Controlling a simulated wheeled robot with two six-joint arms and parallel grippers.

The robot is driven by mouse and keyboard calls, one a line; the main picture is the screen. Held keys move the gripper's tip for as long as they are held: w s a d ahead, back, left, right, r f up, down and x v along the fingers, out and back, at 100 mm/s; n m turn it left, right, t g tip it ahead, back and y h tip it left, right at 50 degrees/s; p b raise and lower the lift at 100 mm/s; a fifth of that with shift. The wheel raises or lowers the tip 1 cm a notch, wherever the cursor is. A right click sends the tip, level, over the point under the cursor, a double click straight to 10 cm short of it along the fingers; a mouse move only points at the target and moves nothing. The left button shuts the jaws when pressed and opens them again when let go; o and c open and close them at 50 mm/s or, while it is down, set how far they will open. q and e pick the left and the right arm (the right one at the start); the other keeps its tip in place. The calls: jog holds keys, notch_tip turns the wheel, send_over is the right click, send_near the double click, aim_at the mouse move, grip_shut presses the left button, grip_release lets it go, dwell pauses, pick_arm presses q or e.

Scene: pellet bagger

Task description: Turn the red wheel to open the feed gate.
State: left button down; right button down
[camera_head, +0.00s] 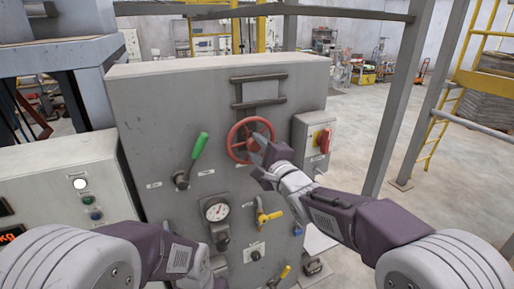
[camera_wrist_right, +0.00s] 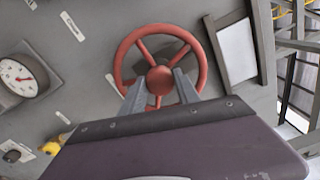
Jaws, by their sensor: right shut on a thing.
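The red wheel (camera_head: 231,134) is on the upper front of a grey machine cabinet (camera_head: 150,95). It has a round rim, spokes and a central hub. My right gripper (camera_head: 258,151) reaches it from the lower right and covers part of it.
A green-handled lever (camera_head: 198,146) is left of the wheel. A pressure gauge (camera_head: 216,211) and yellow valve handle (camera_head: 268,217) are below. A grey post (camera_head: 396,100) stands to the right, with open floor beyond.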

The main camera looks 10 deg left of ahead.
jog(key=c, duration=1.1)
grip_release()
jog(key=shift+o, duration=1.1)
jog(key=shift+w, duration=0.1)
jog(key=shift+s+d+f+b, duration=0.1)
jog(key=shift+s+d+b, duration=0.1)
jog(key=shift+s+b, duration=0.1)
jog(key=b+v, duration=0.3)
jog(key=v, duration=0.5)
jog(key=shift+s, duration=0.2)
jog(key=shift+w+d, duration=0.1)
